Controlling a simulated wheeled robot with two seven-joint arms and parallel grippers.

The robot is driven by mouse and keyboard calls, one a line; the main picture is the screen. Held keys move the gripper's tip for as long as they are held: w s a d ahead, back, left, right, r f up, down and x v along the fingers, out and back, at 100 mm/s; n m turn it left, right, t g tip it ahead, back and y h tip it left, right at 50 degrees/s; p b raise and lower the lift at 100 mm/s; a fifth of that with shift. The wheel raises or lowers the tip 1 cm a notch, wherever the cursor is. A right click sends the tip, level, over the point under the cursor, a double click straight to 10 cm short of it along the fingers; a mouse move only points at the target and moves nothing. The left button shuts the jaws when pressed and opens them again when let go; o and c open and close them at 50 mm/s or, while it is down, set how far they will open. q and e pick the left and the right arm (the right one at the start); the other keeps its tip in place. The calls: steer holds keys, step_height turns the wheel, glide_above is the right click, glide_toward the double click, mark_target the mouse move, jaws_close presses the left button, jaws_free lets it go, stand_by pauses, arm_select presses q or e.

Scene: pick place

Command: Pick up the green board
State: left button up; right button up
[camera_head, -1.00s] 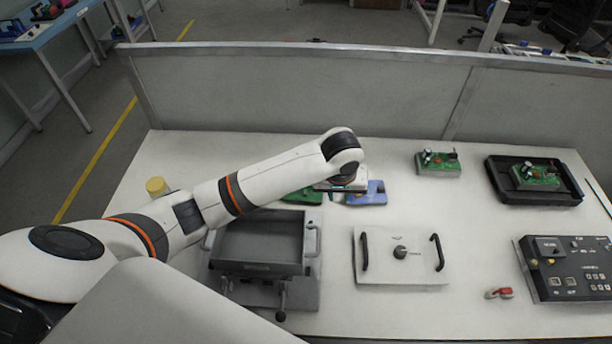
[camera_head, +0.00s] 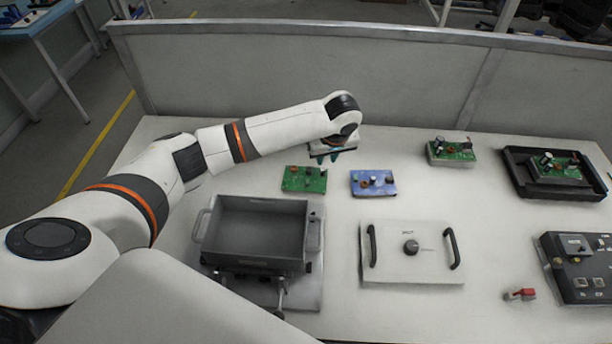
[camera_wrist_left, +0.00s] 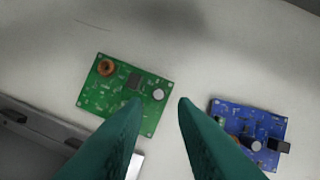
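A green board (camera_head: 304,180) with small components lies flat on the white table, behind the grey open box. In the left wrist view the green board (camera_wrist_left: 124,92) is left of centre, partly behind one finger. My left gripper (camera_head: 331,157) is above the table, behind and a little right of the green board, apart from it. In the left wrist view its two fingers (camera_wrist_left: 160,108) stand apart with nothing between them. A blue board (camera_head: 373,183) lies to the right of the green board; it also shows in the left wrist view (camera_wrist_left: 248,134). My right gripper is not in view.
A grey box (camera_head: 257,206) with handles stands in front of the green board. A white lid (camera_head: 388,262) with two black handles lies to its right. Another green-topped block (camera_head: 451,151) and a black tray (camera_head: 519,184) holding one stand at the right. A low partition (camera_head: 290,75) closes the back.

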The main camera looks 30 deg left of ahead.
mark_target(323, 170)
arm_select(q)
steer(key=x, duration=0.6)
steer(key=shift+s+f+p, duration=0.1)
steer(key=shift+f+p, duration=0.25)
steer(key=shift+c, duration=0.3)
jaws_close()
